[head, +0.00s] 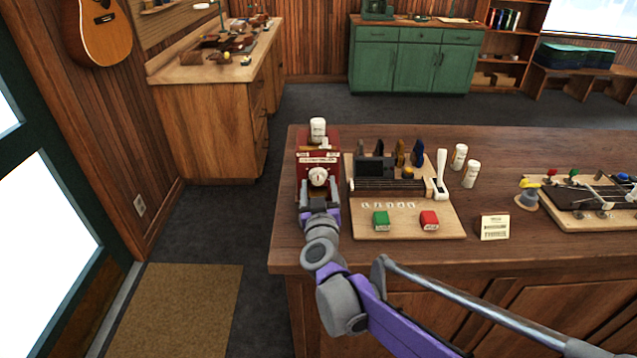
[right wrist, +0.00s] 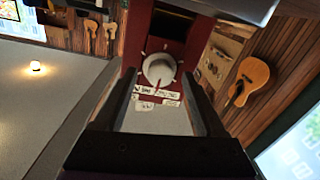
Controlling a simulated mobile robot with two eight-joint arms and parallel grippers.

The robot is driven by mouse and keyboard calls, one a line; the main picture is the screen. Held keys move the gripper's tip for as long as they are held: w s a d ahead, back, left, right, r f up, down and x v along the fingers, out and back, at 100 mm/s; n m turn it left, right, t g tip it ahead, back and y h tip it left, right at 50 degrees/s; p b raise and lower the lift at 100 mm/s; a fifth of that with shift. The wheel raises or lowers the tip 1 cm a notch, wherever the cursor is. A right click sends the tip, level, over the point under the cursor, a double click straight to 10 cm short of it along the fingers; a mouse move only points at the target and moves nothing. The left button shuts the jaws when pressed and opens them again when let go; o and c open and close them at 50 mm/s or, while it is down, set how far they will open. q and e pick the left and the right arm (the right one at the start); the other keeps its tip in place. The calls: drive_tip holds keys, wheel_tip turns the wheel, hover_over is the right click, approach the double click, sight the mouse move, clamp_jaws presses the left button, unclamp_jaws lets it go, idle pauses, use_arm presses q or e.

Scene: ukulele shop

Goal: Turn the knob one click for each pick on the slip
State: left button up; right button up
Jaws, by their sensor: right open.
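A red box (head: 318,147) with a pale round knob (head: 318,176) stands at the left end of the wooden counter. The knob also shows in the right wrist view (right wrist: 159,70), with white marks around it and small white labels below. My right gripper (head: 318,188) is open in front of the knob. In the right wrist view its two dark fingers (right wrist: 160,82) lie left and right of the knob, with gaps to it. A small cream card (head: 494,227), perhaps the slip, stands on the counter at right; its print is too small to read. My left gripper is out of view.
White bottles (head: 459,156) stand behind. Another tool board (head: 575,221) lies at far right. Counter around the card is clear.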

drive_tip(key=shift+w, duration=0.55)
clamp_jaws()
drive_tip(key=shift+m, duration=0.3)
